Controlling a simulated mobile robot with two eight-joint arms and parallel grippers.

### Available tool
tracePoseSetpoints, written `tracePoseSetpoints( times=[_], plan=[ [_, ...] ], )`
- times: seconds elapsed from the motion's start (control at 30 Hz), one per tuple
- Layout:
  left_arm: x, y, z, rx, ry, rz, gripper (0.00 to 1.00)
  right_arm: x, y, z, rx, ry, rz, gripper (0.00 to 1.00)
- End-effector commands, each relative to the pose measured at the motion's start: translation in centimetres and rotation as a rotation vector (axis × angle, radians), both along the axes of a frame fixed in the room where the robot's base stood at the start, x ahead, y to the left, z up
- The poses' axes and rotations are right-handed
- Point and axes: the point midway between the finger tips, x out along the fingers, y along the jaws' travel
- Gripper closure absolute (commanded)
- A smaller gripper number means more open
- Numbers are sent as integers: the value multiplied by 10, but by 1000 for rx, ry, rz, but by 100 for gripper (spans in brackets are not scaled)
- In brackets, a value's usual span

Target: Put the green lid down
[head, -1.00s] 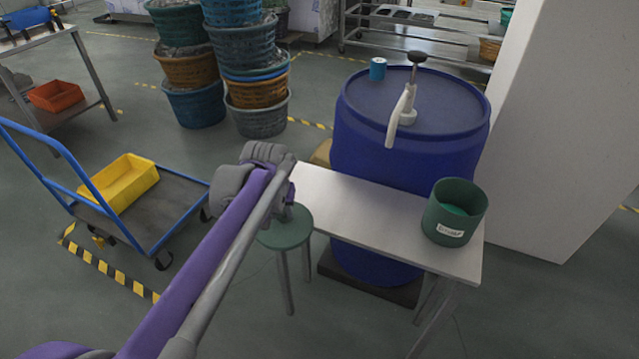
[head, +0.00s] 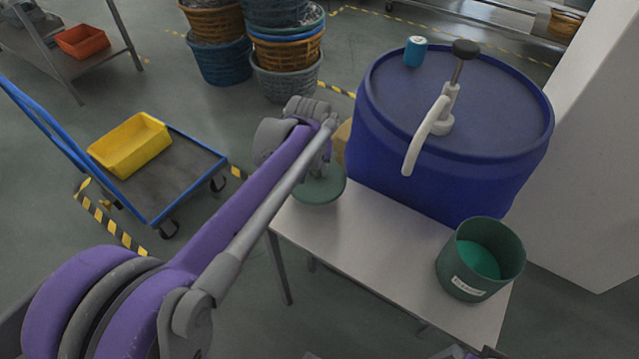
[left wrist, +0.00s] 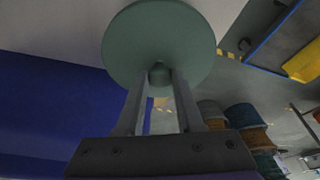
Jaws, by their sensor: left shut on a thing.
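The green lid (head: 318,190) is a round, flat disc with a small knob. It is over the left end of the white table (head: 390,246) in the head view, partly past the table's edge. I cannot tell whether it touches the tabletop. My left gripper (head: 321,170) is above the lid and shut on its knob. In the left wrist view the two fingers (left wrist: 158,78) grip the knob, and the lid (left wrist: 158,35) lies beyond them. The arm hides part of the lid in the head view. My right gripper is not seen.
A dark green labelled pot (head: 452,266), green inside, stands at the table's right end. A blue drum (head: 430,165) with a pump (head: 440,115) and a small blue cup (head: 415,51) stands behind. The middle tabletop is clear. A blue cart (head: 190,165) carries a yellow bin (head: 130,145).

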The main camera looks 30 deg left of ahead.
Motion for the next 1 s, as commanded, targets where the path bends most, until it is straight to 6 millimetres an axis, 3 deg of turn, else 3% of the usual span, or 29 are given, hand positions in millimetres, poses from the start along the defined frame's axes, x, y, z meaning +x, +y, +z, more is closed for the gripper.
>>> tracePoseSetpoints(
  times=[0.1, 0.27, 0.5, 0.9, 0.93, 1.0],
  plan=[
    [0, 0, -20, 0, 0, 0, 100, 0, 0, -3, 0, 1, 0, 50],
    [0, 0, -31, 0, 0, 0, 100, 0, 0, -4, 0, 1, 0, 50],
    [0, 0, -63, 0, 0, -1, 100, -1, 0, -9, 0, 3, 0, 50],
    [0, 0, -69, 0, 0, 0, 100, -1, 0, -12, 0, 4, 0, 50],
    [0, 0, -68, 0, 0, 0, 59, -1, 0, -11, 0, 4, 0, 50],
    [0, 0, -68, 0, 0, 0, 46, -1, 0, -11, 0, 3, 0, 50]
  ],
)
